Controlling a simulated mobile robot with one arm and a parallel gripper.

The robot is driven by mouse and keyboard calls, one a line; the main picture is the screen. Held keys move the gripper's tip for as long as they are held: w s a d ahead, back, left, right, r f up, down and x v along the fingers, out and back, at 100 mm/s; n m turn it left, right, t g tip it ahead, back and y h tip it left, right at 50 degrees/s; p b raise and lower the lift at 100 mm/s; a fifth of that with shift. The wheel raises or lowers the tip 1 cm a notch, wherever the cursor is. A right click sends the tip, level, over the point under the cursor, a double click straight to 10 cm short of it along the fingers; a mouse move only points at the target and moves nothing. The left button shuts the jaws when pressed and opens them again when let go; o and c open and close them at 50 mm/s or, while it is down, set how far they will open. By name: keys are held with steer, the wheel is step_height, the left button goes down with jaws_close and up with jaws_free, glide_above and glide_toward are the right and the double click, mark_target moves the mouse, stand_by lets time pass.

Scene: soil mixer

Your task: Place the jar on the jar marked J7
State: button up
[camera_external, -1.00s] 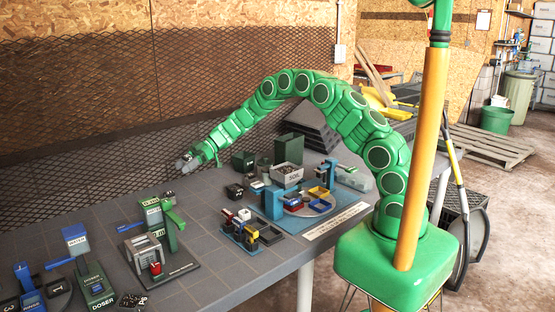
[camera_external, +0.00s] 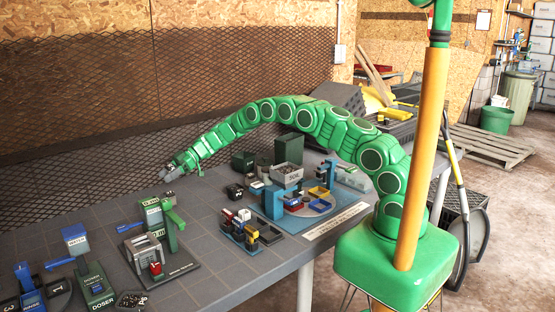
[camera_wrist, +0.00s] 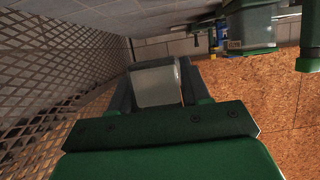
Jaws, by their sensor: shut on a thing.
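My gripper (camera_external: 168,175) is at the end of the long green arm, above the far left part of the grey table, near the mesh wall. In the wrist view my gripper (camera_wrist: 156,78) has its two dark fingers shut on a pale grey-white jar (camera_wrist: 157,87), one on each side. No mark on this jar can be read. In the external view the jar is too small to tell from the fingers. I cannot make out a jar marked J7 in either view.
A green machine (camera_external: 154,213) with a grey rack stands below and left of my gripper. Blue and green dosers (camera_external: 94,283) are at the front left. A blue station (camera_external: 273,203) with a soil bin (camera_external: 286,177) is to the right.

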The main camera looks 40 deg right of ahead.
mark_target(166, 194)
steer(key=shift+w+a+f, duration=0.3)
steer(key=shift+w+f, duration=0.35)
steer(key=shift+f, duration=0.25)
steer(key=shift+w+a+f, duration=0.3)
steer(key=shift+w+f, duration=0.35)
steer(key=shift+f, duration=1.65)
steer(key=shift+f, duration=0.15)
steer(key=o, duration=1.1)
steer(key=shift+c, duration=0.2)
steer(key=shift+r, duration=0.2)
steer(key=v, duration=1.2)
